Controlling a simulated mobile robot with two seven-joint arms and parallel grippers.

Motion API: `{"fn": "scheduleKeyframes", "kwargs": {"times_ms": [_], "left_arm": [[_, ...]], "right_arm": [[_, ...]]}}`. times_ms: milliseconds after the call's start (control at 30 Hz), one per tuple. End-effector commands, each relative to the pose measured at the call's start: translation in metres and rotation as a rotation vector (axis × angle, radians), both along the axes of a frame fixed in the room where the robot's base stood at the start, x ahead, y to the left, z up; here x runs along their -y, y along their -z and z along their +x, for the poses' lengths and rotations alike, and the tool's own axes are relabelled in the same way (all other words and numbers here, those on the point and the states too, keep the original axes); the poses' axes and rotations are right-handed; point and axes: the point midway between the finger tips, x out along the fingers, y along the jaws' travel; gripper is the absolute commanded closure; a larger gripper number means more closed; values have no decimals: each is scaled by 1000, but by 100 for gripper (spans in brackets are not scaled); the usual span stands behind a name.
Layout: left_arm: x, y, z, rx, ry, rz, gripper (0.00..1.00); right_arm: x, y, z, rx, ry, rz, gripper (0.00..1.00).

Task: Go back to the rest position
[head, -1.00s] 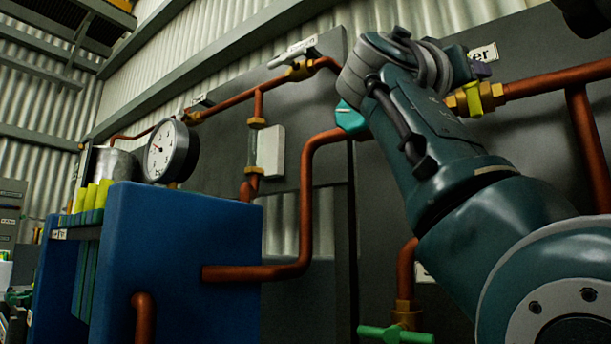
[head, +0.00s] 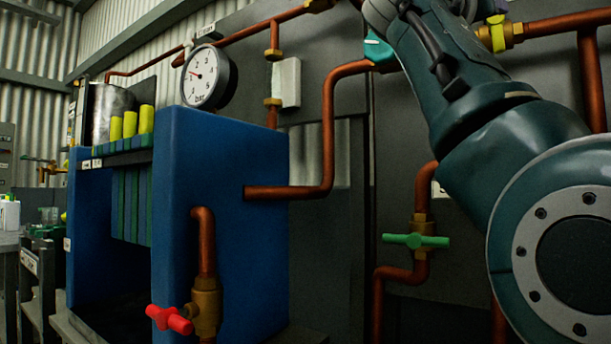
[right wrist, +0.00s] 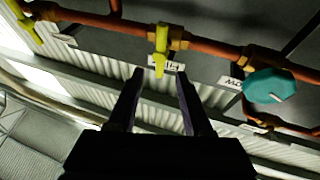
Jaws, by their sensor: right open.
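The yellow valve also shows in the head view (head: 498,34), just right of my arm. My left gripper is not in view.
A blue machine (head: 215,150) with a pressure gauge (head: 207,77) stands left. A red valve (head: 169,319) is low in front and a green valve (head: 415,241) right of it. A teal knob (head: 378,48) is close to my right arm. Copper pipes cross the dark panel.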

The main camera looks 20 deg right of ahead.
Motion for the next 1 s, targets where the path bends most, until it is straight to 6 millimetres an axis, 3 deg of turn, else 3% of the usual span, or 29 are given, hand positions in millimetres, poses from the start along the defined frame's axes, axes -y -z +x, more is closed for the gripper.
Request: {"fn": "scheduleKeyframes", "kwargs": {"times_ms": [167, 267, 433, 567, 767, 900, 1000], "left_arm": [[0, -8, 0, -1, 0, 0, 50], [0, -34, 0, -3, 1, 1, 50], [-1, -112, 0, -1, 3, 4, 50], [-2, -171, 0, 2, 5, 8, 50], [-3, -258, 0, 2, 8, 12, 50], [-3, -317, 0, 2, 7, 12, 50], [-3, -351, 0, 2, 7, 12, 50]], "right_arm": [[1, 0, 2, -14, -5, 9, 50], [4, 6, 10, -71, -30, 45, 50], [9, 44, 21, -284, -124, 171, 50], [2, 83, 11, -484, -220, 275, 50], [-27, 129, -38, -813, -396, 425, 50], [-59, 145, -95, -1053, -541, 526, 50], [-84, 148, -139, -1203, -644, 591, 50]]}}
